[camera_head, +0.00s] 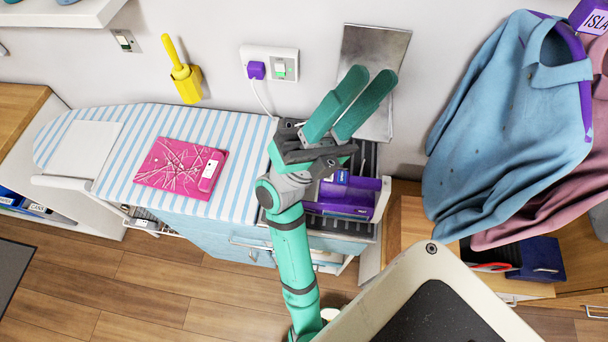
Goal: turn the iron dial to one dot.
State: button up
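The purple iron (350,195) rests on the dark slatted rest at the right end of the ironing board. My wrist covers its left part. A small blue piece with pale marks (342,177) shows on top of the iron; I cannot tell whether it is the dial, and no dots can be read. My gripper (372,78) is above and behind the iron in the picture, its green fingers pointing up and right. A narrow gap shows between the fingers, with nothing held. The gripper is apart from the iron.
A striped ironing board (110,150) carries a pink patterned item (180,168). A metal plate (385,55) stands behind my fingers. A purple plug (256,70) with a white cord sits in the wall socket. A blue shirt (510,120) hangs close on the right.

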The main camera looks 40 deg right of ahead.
jog(key=s+d+m+g+y, duration=0.5)
jog(key=s+m+y, duration=0.15)
jog(key=y, duration=0.25)
jog(key=s+d+f+m+t+y, duration=0.1)
jog(key=s+d+f+t+y, duration=0.1)
jog(key=d+f+t+y, duration=0.25)
jog(key=s+d+f+m+t+y, duration=0.1)
jog(key=s+f+m+t+y, duration=0.15)
jog(key=f+y, duration=0.4)
jog(key=w+a+f+n+t+y, duration=0.2)
jog(key=w+a+f+t+y, duration=0.15)
jog(key=w+f+t, duration=0.55)
jog(key=w+a+f+n+t+y, duration=0.1)
jog(key=w+a+f+t+y, duration=0.1)
jog(key=w+a+f, duration=0.3)
jog(key=w+a+f+n+t+y, duration=0.1)
jog(key=w+a, duration=0.2)
jog(key=w, duration=0.4)
jog(key=f, duration=1)
jog(key=shift+s+d, duration=0.15)
jog(key=shift+s, duration=0.05)
jog(key=shift+r, duration=0.1)
jog(key=shift+m, duration=0.3)
grip_shut()
